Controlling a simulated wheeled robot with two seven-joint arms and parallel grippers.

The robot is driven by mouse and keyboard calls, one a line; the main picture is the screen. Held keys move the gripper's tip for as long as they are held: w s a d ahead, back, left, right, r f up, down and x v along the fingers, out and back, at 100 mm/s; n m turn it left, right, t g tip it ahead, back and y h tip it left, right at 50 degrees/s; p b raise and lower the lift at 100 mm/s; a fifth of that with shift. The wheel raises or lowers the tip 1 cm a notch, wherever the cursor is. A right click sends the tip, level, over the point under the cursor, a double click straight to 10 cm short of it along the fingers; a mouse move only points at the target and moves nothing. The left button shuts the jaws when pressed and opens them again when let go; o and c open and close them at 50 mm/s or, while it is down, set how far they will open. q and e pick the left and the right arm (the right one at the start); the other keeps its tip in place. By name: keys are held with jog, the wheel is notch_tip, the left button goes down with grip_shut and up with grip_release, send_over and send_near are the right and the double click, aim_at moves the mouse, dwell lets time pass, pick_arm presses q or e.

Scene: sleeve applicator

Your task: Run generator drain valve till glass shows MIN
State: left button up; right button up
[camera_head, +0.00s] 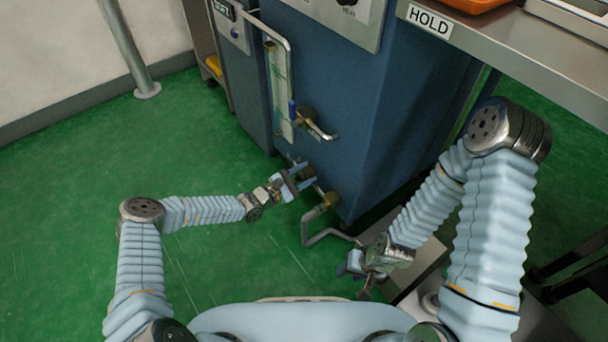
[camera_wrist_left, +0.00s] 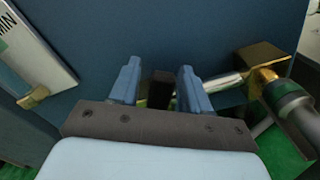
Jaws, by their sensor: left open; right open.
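The blue generator cabinet (camera_head: 345,110) carries a sight glass (camera_head: 279,85) on a pale plate; its liquid level is too small to read. In the left wrist view the lower plate (camera_wrist_left: 35,60) shows the word MIN. The brass drain valve (camera_head: 331,200) sits low on the cabinet, and also shows in the left wrist view (camera_wrist_left: 262,82). Its silver lever (camera_wrist_left: 222,90) runs left to a dark grip (camera_wrist_left: 160,88). My left gripper (camera_head: 303,176) is open, with the grip between its fingers and gaps visible. My right gripper (camera_head: 357,278) is open and empty, lower right.
A bent drain pipe (camera_head: 322,236) runs below the valve. Another brass valve with a lever (camera_head: 308,118) sits beside the sight glass. A steel bench (camera_head: 520,60) with a HOLD label stands at right. Green floor (camera_head: 90,190) is clear at left.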

pick_arm(q)
grip_shut()
jog(key=shift+w+a+n, duration=0.1)
jog(key=shift+n, duration=0.2)
jog(key=n, duration=0.2)
jog(key=w+a+n, duration=0.1)
jog(key=shift+w+r+n+b, duration=0.1)
jog(key=shift+r+n+b, duration=0.2)
jog(key=shift+n+b, duration=0.1)
jog(key=shift+w+a+r+n, duration=0.1)
jog(key=shift+w+n, duration=0.1)
jog(key=shift+n, duration=0.3)
jog(key=shift+w+a+n, duration=0.1)
jog(key=shift+w+n, duration=0.05)
jog(key=shift+n, duration=0.35)
grip_release()
jog(key=shift+a, duration=0.1)
jog(key=p+v, duration=0.1)
jog(key=v, duration=1.2)
jog(key=shift+s+a, duration=0.2)
jog(key=shift+a, duration=0.1)
